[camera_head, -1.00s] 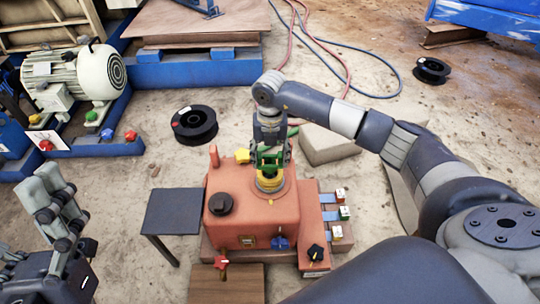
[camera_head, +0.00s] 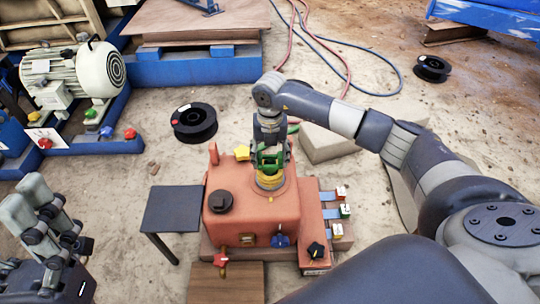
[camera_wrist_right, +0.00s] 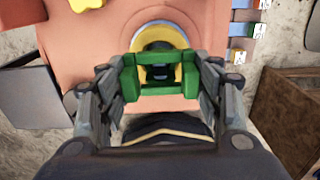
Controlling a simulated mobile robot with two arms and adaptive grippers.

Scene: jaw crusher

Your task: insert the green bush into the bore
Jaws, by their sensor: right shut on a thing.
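The green bush (camera_head: 270,160) is held between the fingers of my right gripper (camera_head: 269,158), above the yellow ring (camera_head: 270,181) on top of the orange-red housing (camera_head: 238,219). In the right wrist view, green blocks (camera_wrist_right: 131,82) show between the fingers (camera_wrist_right: 160,78). The yellow ring (camera_wrist_right: 157,38) with a dark bore (camera_wrist_right: 158,46) lies just beyond them. The bush overlaps part of the ring in this view. I cannot tell whether its lower end touches the ring. My left gripper (camera_head: 35,220) is at the lower left, empty, its fingers apart, far from the housing.
A dark side table (camera_head: 172,209) stands left of the housing. Colored tagged parts (camera_head: 343,211) sit at its right, and a black knob (camera_head: 317,250) is near its front right. A black reel (camera_head: 194,123) and a motor (camera_head: 70,75) are farther back. Hoses (camera_head: 330,50) lie on the floor.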

